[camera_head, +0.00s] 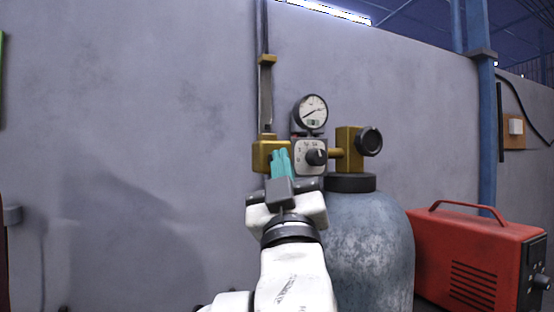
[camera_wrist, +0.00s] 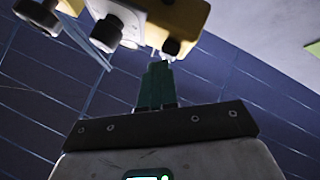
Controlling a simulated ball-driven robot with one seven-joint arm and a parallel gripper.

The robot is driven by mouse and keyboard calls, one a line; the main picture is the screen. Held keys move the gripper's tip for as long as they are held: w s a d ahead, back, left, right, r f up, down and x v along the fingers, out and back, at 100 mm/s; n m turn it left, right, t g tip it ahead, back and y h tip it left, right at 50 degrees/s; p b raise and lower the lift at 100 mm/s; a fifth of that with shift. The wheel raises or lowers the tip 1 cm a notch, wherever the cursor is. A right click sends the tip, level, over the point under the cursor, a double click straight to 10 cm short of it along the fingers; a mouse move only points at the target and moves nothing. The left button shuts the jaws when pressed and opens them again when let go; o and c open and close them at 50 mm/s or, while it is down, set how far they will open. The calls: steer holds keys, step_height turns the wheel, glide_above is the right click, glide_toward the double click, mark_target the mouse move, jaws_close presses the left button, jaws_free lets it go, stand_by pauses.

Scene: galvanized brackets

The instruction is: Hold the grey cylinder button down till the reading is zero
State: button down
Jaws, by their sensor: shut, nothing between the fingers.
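My gripper (camera_head: 281,153) has teal fingers, shut and empty, pointing up in front of a brass block (camera_head: 262,155). In the wrist view the fingertips (camera_wrist: 158,66) are just below the yellow block (camera_wrist: 180,20). A short dark grey cylinder (camera_wrist: 171,46) on that block, which looks like the button, is close to the fingertips. I cannot tell whether they touch. In the head view the fingers hide that spot. The round gauge (camera_head: 312,110) has a white dial with a slanting dark needle. Its figures are too small to read.
A control box with a black knob (camera_head: 316,157) is right of my fingers. A brass valve with a black handwheel (camera_head: 369,141) sits above the blue-grey gas cylinder (camera_head: 370,245). A red machine (camera_head: 475,255) stands at right. Open wall lies left.

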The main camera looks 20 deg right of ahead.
steer(key=shift+s, duration=0.7)
steer(key=shift+s+p, duration=0.65)
steer(key=shift+s, duration=1.85)
